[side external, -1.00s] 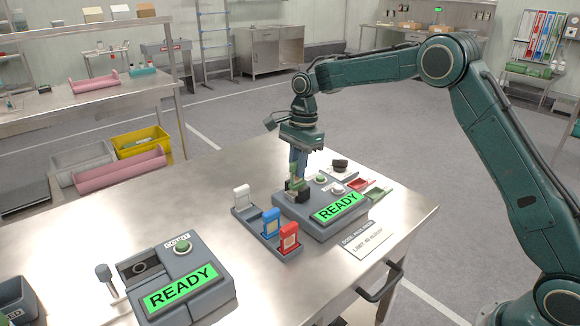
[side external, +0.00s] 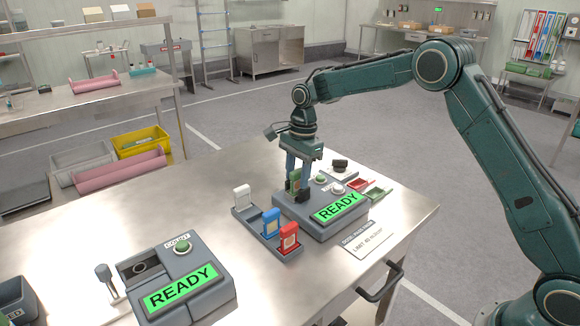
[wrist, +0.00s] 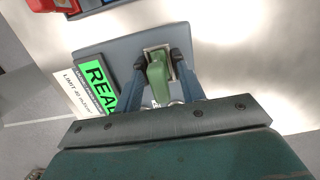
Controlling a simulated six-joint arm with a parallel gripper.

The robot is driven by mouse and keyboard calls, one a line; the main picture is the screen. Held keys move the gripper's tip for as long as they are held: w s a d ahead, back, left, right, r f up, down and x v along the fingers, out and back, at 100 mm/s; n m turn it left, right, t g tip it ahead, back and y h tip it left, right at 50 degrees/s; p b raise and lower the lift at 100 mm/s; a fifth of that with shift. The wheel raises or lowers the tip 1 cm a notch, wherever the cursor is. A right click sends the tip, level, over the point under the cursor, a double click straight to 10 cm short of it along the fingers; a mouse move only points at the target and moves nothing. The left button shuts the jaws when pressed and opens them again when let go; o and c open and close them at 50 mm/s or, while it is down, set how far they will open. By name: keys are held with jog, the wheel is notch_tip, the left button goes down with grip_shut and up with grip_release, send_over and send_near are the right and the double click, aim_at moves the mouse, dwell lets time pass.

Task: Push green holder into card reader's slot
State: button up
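The green holder (wrist: 158,80) stands upright in the pale-rimmed slot (wrist: 147,48) of the card reader (side external: 318,222). Its upper part sticks out; how deep it sits is hard to tell. It also shows in the side view (side external: 294,180), partly behind a finger. In the side view my gripper (side external: 297,192) points down over the reader's left part. The reader's screen (side external: 341,206) is green and says READY.
A grey rack (side external: 262,238) beside the reader holds white (side external: 242,197), blue (side external: 271,222) and red (side external: 289,237) holders. Red and green trays (side external: 365,188) lie behind it. A second READY station (side external: 175,280) stands at the front left. The table's middle left is clear.

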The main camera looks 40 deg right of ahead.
notch_tip(320, 180, up, 12)
jog(key=d, duration=0.1)
jog(key=shift+d, duration=0.2)
dwell(0.8)
